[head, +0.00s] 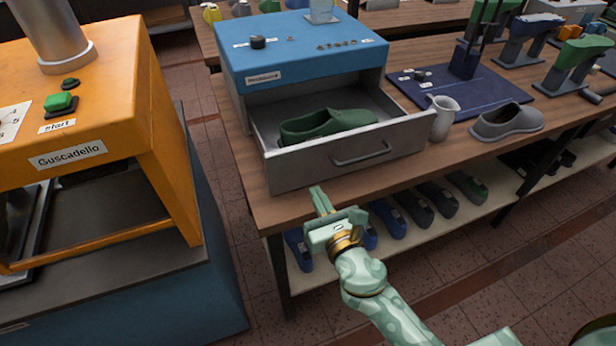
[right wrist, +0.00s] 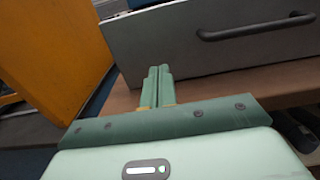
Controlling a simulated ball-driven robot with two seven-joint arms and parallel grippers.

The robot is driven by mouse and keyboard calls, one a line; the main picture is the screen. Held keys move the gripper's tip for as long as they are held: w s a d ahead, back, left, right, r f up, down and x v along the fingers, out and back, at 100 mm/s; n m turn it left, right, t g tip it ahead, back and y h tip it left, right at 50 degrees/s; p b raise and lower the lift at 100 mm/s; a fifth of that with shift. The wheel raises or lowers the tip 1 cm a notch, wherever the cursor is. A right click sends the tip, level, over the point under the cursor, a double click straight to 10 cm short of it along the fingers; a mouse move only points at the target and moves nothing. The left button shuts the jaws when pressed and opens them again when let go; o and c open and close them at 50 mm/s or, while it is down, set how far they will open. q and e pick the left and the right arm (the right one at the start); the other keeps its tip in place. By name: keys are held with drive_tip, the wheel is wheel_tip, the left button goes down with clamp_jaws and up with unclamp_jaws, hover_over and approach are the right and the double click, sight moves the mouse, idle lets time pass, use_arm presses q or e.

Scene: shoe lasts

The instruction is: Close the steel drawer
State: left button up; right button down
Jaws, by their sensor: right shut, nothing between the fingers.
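The steel drawer (head: 285,172) is pulled out of the blue-topped cabinet (head: 300,50) on the wooden bench. A green shoe last (head: 325,126) lies inside it. A bar handle (head: 361,155) is on its front; it also shows in the right wrist view (right wrist: 257,27). My right gripper (head: 318,192) is shut and empty, just in front of the drawer front, below and left of the handle. In the right wrist view, its closed fingers (right wrist: 159,72) point at the lower part of the drawer front (right wrist: 190,45). I cannot tell whether they touch it. My left gripper is not in view.
An orange machine (head: 90,110) stands to the left. Several shoe lasts sit on the shelf below. The floor in front is clear.

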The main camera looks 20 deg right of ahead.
sight(303, 170)
drive_tip(key=w, duration=0.5)
drive_tip(key=shift+w+a, duration=0.1)
drive_tip(key=shift+a, duration=0.15)
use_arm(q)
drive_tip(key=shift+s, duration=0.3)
use_arm(e)
drive_tip(key=shift+w, duration=0.25)
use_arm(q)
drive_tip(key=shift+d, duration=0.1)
